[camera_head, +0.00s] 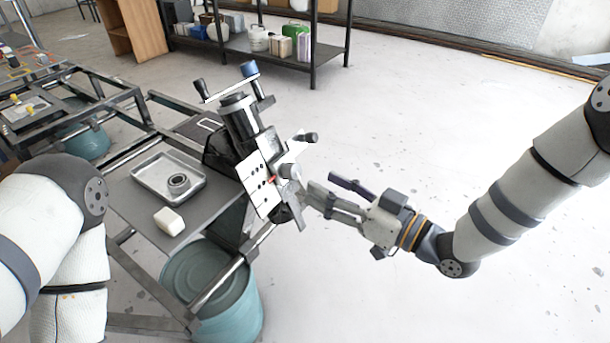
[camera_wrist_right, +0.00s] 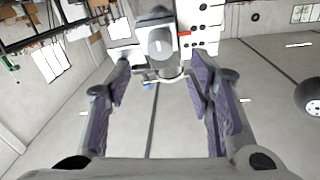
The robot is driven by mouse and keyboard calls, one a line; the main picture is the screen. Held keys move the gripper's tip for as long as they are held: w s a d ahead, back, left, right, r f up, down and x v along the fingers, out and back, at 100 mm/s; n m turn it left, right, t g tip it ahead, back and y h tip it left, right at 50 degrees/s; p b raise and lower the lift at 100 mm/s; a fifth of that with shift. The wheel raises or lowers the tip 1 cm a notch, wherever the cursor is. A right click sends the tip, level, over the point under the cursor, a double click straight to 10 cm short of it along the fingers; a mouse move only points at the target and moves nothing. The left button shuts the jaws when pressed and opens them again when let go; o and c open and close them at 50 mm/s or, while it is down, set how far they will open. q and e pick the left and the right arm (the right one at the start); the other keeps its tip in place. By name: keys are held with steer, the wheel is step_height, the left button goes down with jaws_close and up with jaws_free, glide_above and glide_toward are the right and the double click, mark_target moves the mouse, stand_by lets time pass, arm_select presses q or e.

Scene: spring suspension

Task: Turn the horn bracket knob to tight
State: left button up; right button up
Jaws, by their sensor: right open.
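The spring suspension device (camera_head: 240,120) stands at the table's right edge, a dark upright assembly with black-handled bars. A white plate with holes (camera_head: 258,185) is on its front, with a small red mark. A grey knob (camera_head: 289,172) sticks out beside this plate; I take it for the horn bracket knob. In the right wrist view the knob (camera_wrist_right: 160,43) lies ahead, between and beyond the fingertips. My right gripper (camera_head: 322,190) is open and empty, just right of the knob; contact cannot be told. My left arm shows, but its gripper is out of view.
A metal tray (camera_head: 145,171) holding a ring part (camera_head: 179,182) and a white block (camera_head: 169,221) are on the table. A teal drum (camera_head: 245,300) stands below. A shelf (camera_head: 270,48) with containers is behind. The floor right of the device is clear.

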mark_target(297, 172)
steer(key=x, duration=0.5)
steer(key=shift+w+a+f, duration=0.1)
steer(key=shift+w+a, duration=0.15)
steer(key=shift+a, duration=0.1)
jaws_close()
